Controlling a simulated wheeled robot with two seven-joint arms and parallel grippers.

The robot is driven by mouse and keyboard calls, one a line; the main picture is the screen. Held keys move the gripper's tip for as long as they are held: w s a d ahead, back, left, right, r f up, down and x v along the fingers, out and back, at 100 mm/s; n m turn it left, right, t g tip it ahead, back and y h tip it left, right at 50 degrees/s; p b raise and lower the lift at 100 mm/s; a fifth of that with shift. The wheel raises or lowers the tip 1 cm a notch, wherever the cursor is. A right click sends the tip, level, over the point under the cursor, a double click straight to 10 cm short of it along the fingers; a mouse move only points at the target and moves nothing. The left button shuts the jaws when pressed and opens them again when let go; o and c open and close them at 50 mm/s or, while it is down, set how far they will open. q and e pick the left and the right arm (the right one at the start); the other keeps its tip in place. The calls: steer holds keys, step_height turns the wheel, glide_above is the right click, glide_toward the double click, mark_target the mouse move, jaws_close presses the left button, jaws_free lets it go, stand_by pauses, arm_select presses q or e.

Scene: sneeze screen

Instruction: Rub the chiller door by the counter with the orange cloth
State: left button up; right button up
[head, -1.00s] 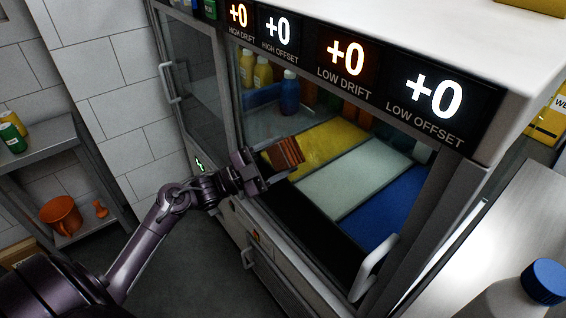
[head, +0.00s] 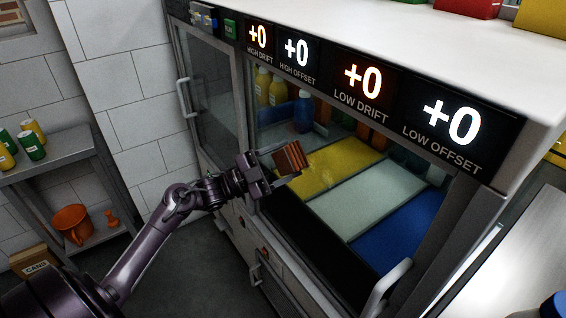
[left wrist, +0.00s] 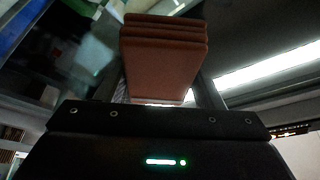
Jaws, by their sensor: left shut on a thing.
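My left gripper (head: 272,172) is shut on the orange cloth (head: 291,157), a folded, layered brown-orange pad. The cloth also shows in the left wrist view (left wrist: 163,60), between the fingers. In the head view it is held in front of the glass chiller door (head: 345,185), at the door's left part. I cannot tell whether the cloth touches the glass. Through the glass show yellow, pale and blue panels and several bottles. The door has a pale handle (head: 388,287) at its lower right. My right gripper is not in view.
A second glass door with a handle (head: 185,97) stands to the left. A steel counter (head: 510,260) is at the right, with a blue-capped bottle (head: 553,306). Dark floor lies between.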

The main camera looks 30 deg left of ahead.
mark_target(338, 189)
arm_select(q)
steer(key=shift+s+d+p, duration=0.35)
steer(key=shift+d+p, duration=0.05)
steer(key=shift+d, duration=0.4)
steer(key=shift+s+d+p, duration=0.3)
steer(key=shift+d+p, duration=0.1)
steer(key=shift+d, duration=0.4)
steer(key=shift+s+d+p, duration=0.35)
steer(key=shift+d+p, duration=0.05)
steer(key=shift+d, duration=0.4)
steer(key=shift+s+d+p, duration=0.4)
steer(key=shift+s+d, duration=0.05)
steer(key=shift+d, duration=0.65)
steer(key=shift+s+d+p, duration=0.45)
steer(key=shift+s+d, duration=0.05)
steer(key=shift+d, duration=0.6)
steer(key=shift+s+d+p, duration=0.4)
steer(key=shift+s+d, duration=0.05)
steer(key=shift+d, duration=0.65)
steer(key=shift+s+d, duration=0.25)
steer(key=shift+d, duration=0.45)
steer(key=shift+a, duration=0.1)
steer(key=s+a+p, duration=0.2)
steer(key=s, duration=0.3)
steer(key=shift+s+a+p, duration=0.15)
steer(key=shift+s+p, duration=0.15)
steer(key=shift+p, duration=0.05)
steer(key=shift+s, duration=0.1)
